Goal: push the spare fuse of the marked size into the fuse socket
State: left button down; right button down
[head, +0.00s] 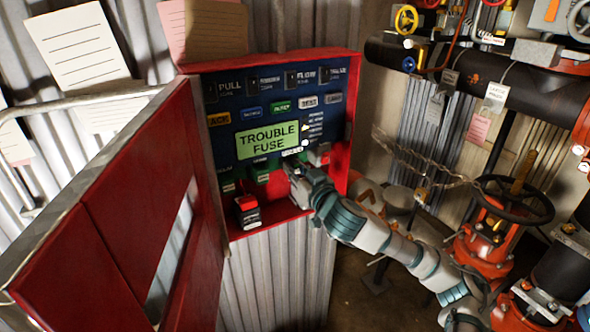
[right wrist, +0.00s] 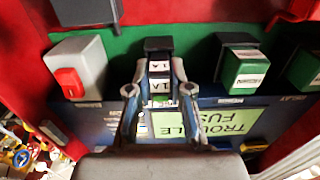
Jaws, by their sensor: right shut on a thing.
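My right gripper (head: 296,165) reaches the lower right of the red fuse cabinet's panel (head: 215,130). In the right wrist view its fingers (right wrist: 160,98) are closed around a small fuse (right wrist: 159,88) marked 1A. A dark socket-like block (right wrist: 158,45) stands directly beyond the fuse, with another 1A label near it. The fuse appears in line with that block, but I cannot tell how deep it sits. The green display (head: 267,141) reads TROUBLE FUSE. My left gripper is not in view.
Green fuse blocks (right wrist: 243,70) stand to the right in the wrist view. A grey block with a red piece (right wrist: 68,82) stands to the left. The open red door (head: 110,215) fills the left side of the head view. Pipes and a valve wheel (head: 514,200) stand at the right.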

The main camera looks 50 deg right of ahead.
aim_at(297, 170)
jog(key=shift+w, duration=0.2)
jog(key=shift+s, duration=0.25)
jog(key=shift+b+v, duration=0.55)
jog(key=shift+v, duration=0.8)
jog(key=shift+p+x, duration=0.8)
jog(key=shift+x, duration=0.8)
dwell(1.3)
jog(key=shift+s, duration=0.3)
jog(key=shift+b+v, duration=1.15)
jog(key=shift+v, duration=1.25)
jog(key=shift+w+a, duration=0.1)
jog(key=shift+w, duration=0.05)
